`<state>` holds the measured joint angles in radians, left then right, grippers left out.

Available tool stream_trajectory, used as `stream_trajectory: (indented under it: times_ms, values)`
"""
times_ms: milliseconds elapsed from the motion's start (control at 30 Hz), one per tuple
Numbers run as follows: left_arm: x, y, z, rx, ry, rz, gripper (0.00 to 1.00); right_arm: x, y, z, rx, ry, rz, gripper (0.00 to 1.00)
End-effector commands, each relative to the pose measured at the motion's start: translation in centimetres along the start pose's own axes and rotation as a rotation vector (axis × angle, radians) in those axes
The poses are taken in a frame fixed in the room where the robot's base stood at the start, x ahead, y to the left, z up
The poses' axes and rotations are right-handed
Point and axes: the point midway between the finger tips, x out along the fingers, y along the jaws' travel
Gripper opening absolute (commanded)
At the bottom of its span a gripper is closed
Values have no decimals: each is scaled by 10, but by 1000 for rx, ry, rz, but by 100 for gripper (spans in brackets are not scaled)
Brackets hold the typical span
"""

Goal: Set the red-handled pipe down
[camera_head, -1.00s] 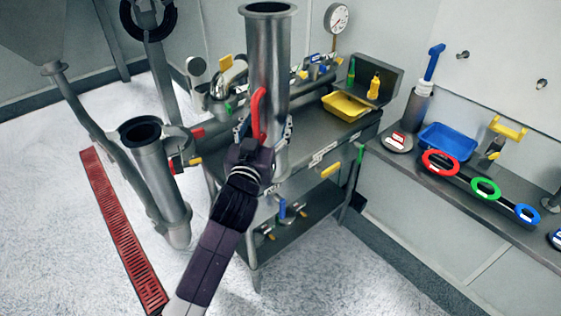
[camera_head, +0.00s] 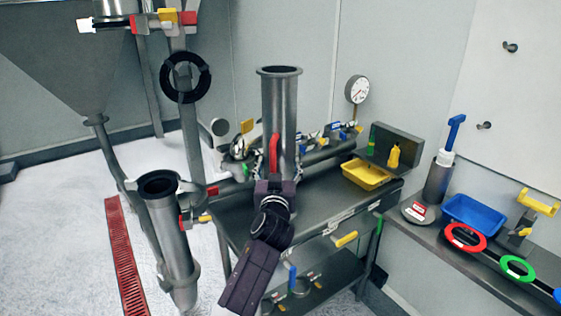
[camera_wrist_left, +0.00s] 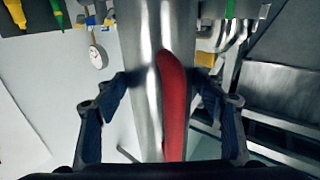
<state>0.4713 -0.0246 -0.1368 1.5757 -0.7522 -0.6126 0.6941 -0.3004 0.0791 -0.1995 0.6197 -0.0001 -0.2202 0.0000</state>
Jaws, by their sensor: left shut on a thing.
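The red-handled pipe (camera_head: 282,105) is a grey metal tube with a flanged top. It stands upright over the workbench (camera_head: 240,208), with its red handle (camera_head: 273,153) facing me. My left gripper (camera_head: 276,182) is around the pipe's lower part and shut on it. In the left wrist view the fingers (camera_wrist_left: 160,110) flank the pipe (camera_wrist_left: 140,60) and the red handle (camera_wrist_left: 173,105). The pipe's lower end is hidden behind my gripper, so I cannot tell whether it touches the bench. My right gripper is not in view.
A yellow tray (camera_head: 366,175), a gauge (camera_head: 357,89) and several valved pipes crowd the bench's back. Another grey pipe (camera_head: 168,225) stands left of the bench. A side shelf at right holds a blue tray (camera_head: 474,217) and coloured rings. A hopper (camera_head: 70,55) stands at far left.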

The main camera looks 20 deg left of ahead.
Motion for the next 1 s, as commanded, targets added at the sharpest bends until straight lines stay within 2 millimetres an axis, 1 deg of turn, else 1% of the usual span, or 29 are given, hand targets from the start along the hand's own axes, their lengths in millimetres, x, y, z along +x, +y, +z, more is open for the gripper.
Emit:
stream_trajectory:
  times_ms: [33, 167, 400, 500, 700, 733, 867, 900, 1000]
  values:
    - [0, 1, -4, -2, 15, 3, 5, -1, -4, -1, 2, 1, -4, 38]
    - [0, 1, 4, -2, 15, 3, 5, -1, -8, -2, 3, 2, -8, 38]
    - [0, 1, 33, -1, 13, 2, 5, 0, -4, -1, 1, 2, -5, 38]
    - [0, 1, 37, -2, 16, 4, 5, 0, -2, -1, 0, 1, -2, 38]
    - [-1, 1, 38, -3, 15, 4, 5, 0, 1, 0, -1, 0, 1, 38]
    - [-1, 0, 46, -2, 0, 1, 65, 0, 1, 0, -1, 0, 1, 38]
    - [-1, 0, 46, -2, 1, 1, 80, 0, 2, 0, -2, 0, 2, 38]
    - [-1, 0, 46, -2, 1, 1, 82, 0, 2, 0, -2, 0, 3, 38]
    - [-1, 0, 45, -2, 1, 1, 82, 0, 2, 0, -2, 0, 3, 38]
